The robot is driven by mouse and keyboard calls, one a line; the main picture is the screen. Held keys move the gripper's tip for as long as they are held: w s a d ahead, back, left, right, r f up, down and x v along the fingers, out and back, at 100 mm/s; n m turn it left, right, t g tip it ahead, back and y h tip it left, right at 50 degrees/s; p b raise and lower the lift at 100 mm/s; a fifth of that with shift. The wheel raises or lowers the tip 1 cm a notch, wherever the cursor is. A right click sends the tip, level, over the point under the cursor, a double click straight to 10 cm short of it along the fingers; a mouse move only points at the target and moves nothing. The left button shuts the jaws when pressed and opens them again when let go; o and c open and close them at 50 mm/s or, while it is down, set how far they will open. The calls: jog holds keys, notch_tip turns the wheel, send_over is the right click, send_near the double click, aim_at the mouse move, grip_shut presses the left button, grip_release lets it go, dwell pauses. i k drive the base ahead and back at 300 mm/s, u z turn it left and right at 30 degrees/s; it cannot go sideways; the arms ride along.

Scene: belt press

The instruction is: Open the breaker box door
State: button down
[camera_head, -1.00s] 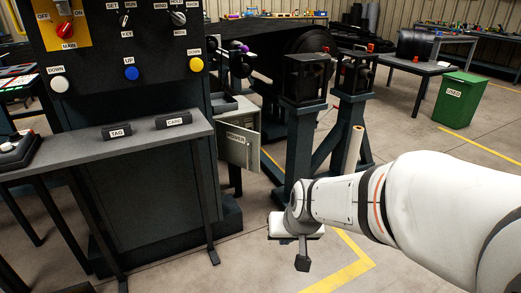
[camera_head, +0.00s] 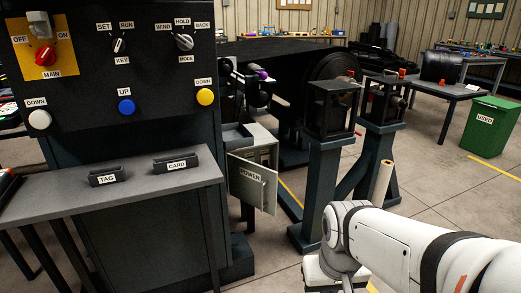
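The grey breaker box (camera_head: 264,147) stands beside the dark control cabinet. Its door (camera_head: 252,184), labelled POWER, stands out at an angle from the box, so it looks at least partly open. The inside of the box is mostly hidden behind the door. My gripper (camera_head: 325,277) is at the bottom edge, below and to the right of the door and apart from it. Only its upper body shows; the fingers are cut off by the frame edge.
The control cabinet (camera_head: 110,75) and a grey shelf (camera_head: 130,191) with TAG and CARD holders fill the left. Dark roller stands (camera_head: 325,180) rise right of the door. A green USED bin (camera_head: 490,128) is far right, with open floor before it.

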aim_at(255, 185)
jog(key=u, duration=0.05)
jog(key=i, duration=1.3)
